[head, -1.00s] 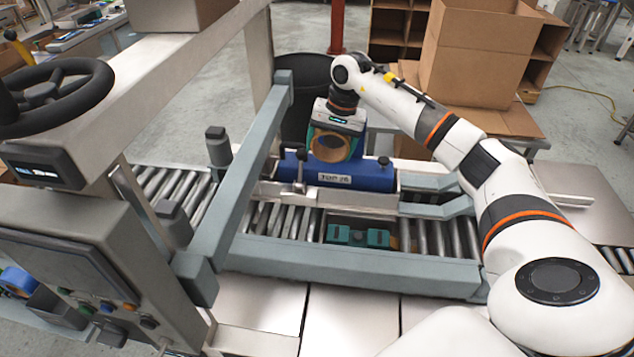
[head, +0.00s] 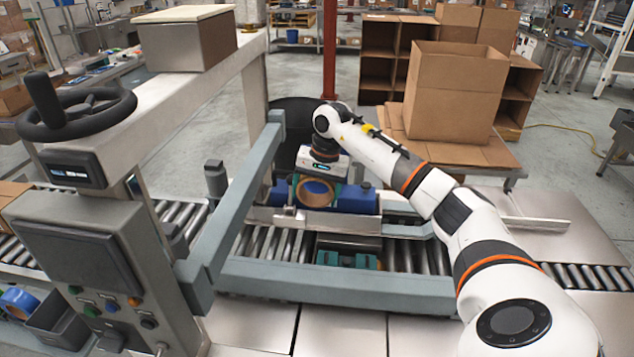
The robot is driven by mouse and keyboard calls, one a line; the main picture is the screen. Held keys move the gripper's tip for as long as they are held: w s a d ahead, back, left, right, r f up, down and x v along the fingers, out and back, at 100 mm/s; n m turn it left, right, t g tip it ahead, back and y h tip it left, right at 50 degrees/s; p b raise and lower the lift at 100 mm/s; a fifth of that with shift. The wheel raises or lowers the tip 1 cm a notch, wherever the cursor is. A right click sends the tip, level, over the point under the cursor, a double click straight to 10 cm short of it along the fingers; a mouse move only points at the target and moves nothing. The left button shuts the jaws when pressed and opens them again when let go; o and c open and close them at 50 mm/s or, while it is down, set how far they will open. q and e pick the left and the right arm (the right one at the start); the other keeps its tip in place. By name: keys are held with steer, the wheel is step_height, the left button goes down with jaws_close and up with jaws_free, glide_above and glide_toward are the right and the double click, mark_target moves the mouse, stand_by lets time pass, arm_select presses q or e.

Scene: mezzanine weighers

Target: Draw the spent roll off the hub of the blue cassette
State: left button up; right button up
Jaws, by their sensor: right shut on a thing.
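The blue cassette (head: 357,200) lies across the far side of the roller conveyor. A brown ring-shaped roll (head: 301,193) stands upright at its left half. Blue shows through the roll's open middle, and I cannot tell whether the roll still surrounds the hub, which I cannot make out. My right gripper (head: 320,176) reaches down from above and is shut on the roll, with its teal fingers at the roll's sides. The roll and gripper cover part of the cassette. My left gripper is not in view.
A grey rail (head: 340,284) runs along the conveyor's near side, and a slanted grey beam (head: 235,215) stands left of the cassette. Teal blocks (head: 358,261) sit among the rollers. A cardboard box (head: 455,95) stands behind my right arm. Bare metal plates lie in front.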

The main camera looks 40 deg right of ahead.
steer(key=s+a, duration=0.4)
steer(key=a, duration=0.1)
steer(key=shift+s+p, duration=0.15)
steer(key=shift+p, duration=0.2)
